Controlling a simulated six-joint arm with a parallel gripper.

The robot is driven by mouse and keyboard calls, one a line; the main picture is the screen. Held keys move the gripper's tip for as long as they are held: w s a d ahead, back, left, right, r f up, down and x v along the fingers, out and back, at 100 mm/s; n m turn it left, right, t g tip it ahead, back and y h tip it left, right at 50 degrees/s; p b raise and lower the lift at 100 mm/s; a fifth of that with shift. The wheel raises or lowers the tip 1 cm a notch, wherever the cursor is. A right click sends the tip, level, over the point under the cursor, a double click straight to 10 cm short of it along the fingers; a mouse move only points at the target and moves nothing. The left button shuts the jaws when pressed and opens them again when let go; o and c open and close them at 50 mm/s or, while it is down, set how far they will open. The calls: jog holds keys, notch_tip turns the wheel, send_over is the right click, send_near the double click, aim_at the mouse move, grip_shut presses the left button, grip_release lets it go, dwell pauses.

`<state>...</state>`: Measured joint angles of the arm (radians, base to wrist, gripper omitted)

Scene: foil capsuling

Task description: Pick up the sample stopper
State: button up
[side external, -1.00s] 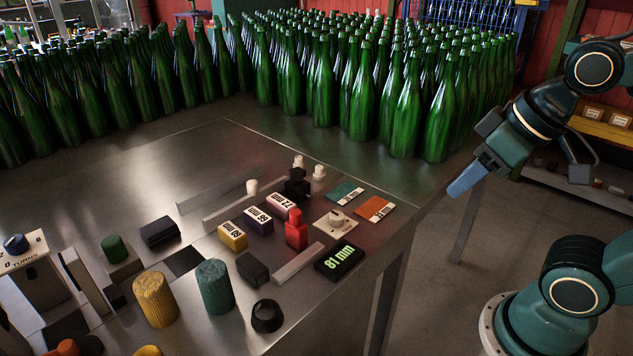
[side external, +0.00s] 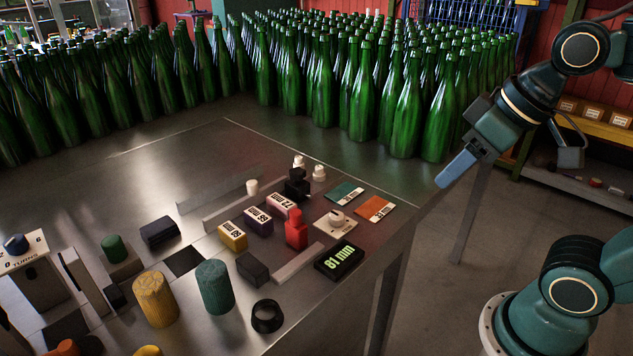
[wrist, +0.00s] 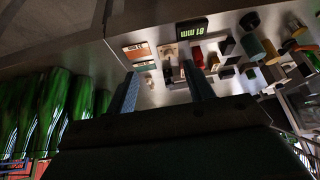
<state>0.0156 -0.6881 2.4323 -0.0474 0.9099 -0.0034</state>
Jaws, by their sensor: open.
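Small white stopper-like pieces stand on the steel table: one (side external: 252,187) by the long grey bar, and two more, a back one (side external: 299,161) and a right one (side external: 319,173), beside a black fixture (side external: 297,185). I cannot tell which is the sample stopper. My gripper (side external: 441,184) is open and empty, with blue fingers, out past the table's right edge and apart from all these pieces. In the wrist view my gripper's fingers (wrist: 160,72) are spread, with the table beyond them.
Many green bottles (side external: 365,95) crowd the table's back. A red piece (side external: 296,230), labelled blocks (side external: 258,220), two cards (side external: 374,208), a white knob plate (side external: 336,222) and an "81 mm" display (side external: 339,262) stand at the right. The table's back middle is clear.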

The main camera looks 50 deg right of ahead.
jog(key=w+a+r+n+y, duration=0.1)
jog(key=w+r, duration=0.3)
jog(key=w, duration=0.3)
jog(key=w+a+r+n+y, duration=0.1)
jog(key=w+r+n, duration=0.15)
jog(key=w, duration=0.45)
jog(key=n+g+y, duration=0.1)
jog(key=n+g, duration=0.2)
jog(key=n, duration=0.4)
send_over(299, 157)
jog(key=s+d, duration=0.3)
jog(key=d, duration=0.1)
notch_tip(299, 157, down, 13)
jog(key=shift+s+f, duration=0.1)
jog(key=shift+s, duration=0.05)
jog(key=shift+f, duration=0.1)
jog(key=shift+y, duration=0.3)
jog(key=shift+x, duration=4.2)
